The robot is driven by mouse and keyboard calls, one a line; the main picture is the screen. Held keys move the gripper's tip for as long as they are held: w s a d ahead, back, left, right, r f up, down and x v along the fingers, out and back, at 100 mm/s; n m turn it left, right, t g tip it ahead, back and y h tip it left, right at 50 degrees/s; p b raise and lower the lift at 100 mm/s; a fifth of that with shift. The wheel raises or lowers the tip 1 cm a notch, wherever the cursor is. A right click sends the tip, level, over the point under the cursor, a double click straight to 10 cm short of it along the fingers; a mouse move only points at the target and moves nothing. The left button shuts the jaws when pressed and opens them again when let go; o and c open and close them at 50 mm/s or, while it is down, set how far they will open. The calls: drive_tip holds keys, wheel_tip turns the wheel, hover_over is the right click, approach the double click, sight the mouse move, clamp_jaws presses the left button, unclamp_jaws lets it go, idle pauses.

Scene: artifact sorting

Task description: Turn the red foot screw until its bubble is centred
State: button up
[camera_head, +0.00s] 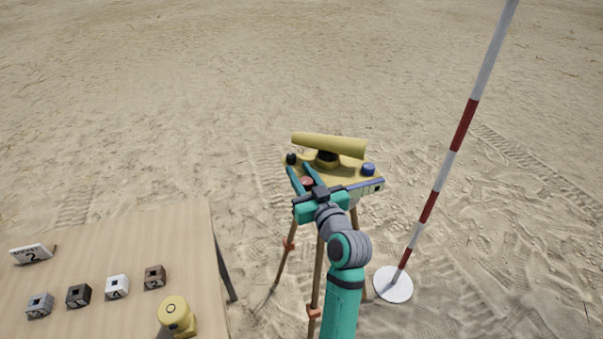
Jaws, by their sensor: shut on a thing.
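A yellow levelling instrument (330,145) with a telescope tube stands on a tripod (284,255) in the middle of the view. The red foot screw (307,181) is at the near left of its plate. A black screw (291,158) is at the far left and a blue screw (369,169) at the right. My gripper (299,172) reaches in from the front, its two teal fingers either side of the red foot screw and shut on it. A blue-edged strip (367,186) runs along the plate's near right side; no bubble can be made out at this size.
A wooden table (150,225) at the lower left bears several small numbered blocks, a sign (31,254) and a yellow cylinder (177,315). A red-and-white pole (450,160) stands in a white base (393,284) at the right. Open sand lies behind.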

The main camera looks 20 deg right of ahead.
sight(310, 187)
drive_tip(key=shift+f, duration=0.1)
idle(0.3)
drive_tip(key=o, duration=1.1)
drive_tip(key=shift+c, duration=0.2)
drive_tip(key=shift+s, duration=0.1)
drive_tip(key=s, duration=0.7)
drive_tip(key=s+d, duration=0.1)
drive_tip(key=s, duration=0.2)
drive_tip(key=shift+s+d, duration=0.1)
drive_tip(key=shift+s, duration=0.2)
